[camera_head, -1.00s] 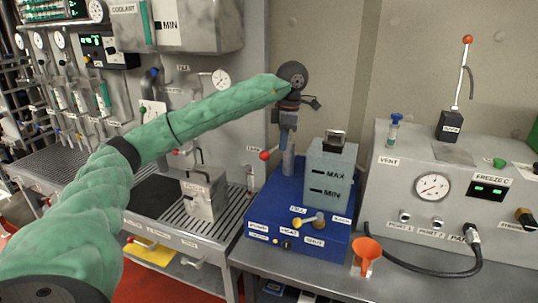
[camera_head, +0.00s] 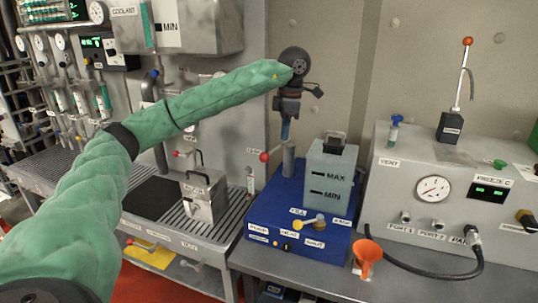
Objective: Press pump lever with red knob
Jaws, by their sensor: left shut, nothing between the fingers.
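The pump is a blue base (camera_head: 262,212) with a grey upright post (camera_head: 288,160). A thin lever with a red knob (camera_head: 264,157) sticks out to the left from the top of the post. My left gripper (camera_head: 285,135) points down at the top of the post, just right of the knob. It is shut, with nothing seen in it. Its fingertips overlap the post top and lever root in the picture, so I cannot tell whether they touch. The knob itself is in plain view. My right gripper is not in view.
A grey tank marked MAX and MIN (camera_head: 330,178) stands on the base, right of the post. An orange funnel (camera_head: 367,252) is at the front right. A gauge box (camera_head: 400,170) with another red-topped lever (camera_head: 467,41) stands at right. A drip-tray bench (camera_head: 150,200) is at left.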

